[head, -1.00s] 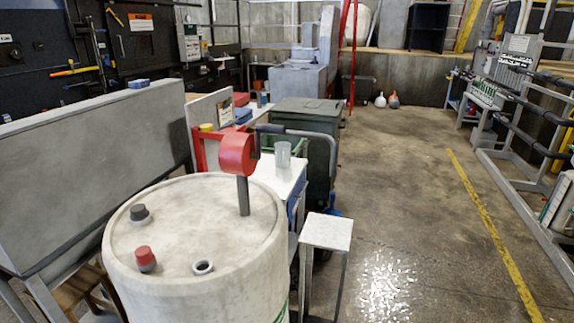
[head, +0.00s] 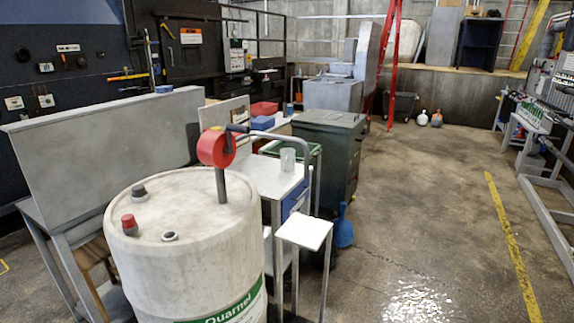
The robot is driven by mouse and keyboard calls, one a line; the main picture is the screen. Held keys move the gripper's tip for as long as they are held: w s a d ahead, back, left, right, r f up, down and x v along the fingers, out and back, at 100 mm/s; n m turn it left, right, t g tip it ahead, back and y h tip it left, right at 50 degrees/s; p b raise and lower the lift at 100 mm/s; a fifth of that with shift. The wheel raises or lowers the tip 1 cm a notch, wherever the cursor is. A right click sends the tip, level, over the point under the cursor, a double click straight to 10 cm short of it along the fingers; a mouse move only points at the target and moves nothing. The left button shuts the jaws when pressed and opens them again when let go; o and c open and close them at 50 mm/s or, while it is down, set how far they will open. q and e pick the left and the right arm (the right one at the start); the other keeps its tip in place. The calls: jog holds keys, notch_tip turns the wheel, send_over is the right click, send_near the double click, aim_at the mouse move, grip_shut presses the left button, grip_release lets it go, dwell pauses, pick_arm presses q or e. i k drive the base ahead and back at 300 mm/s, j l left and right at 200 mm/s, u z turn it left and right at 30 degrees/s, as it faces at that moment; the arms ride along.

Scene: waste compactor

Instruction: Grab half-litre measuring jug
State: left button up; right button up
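The measuring jug (head: 288,160) is a small translucent, pale cup-shaped vessel. It stands upright on the white top of a trolley (head: 268,178), near its far right corner. The trolley has a blue drawer and a grey push handle. A large pale drum (head: 185,215) with a red-headed pump stands in front of it and hides part of the trolley. Any marks on the jug are too small to read. Neither of my grippers shows in the head view.
A small white-topped stand (head: 304,233) stands right of the drum. A dark green wheeled bin (head: 335,150) stands behind the trolley. A grey bench with an upright panel (head: 110,140) is at the left. Open concrete floor (head: 415,210) lies to the right.

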aim_at(287, 155)
jog(key=i+l+u, duration=0.1)
jog(key=l, duration=0.25)
jog(key=i+l+u, duration=0.1)
jog(key=l, duration=0.3)
jog(key=i+l+u, duration=0.1)
jog(key=l, duration=0.3)
jog(key=i+l, duration=0.15)
jog(key=l, duration=0.25)
jog(key=i+u, duration=0.05)
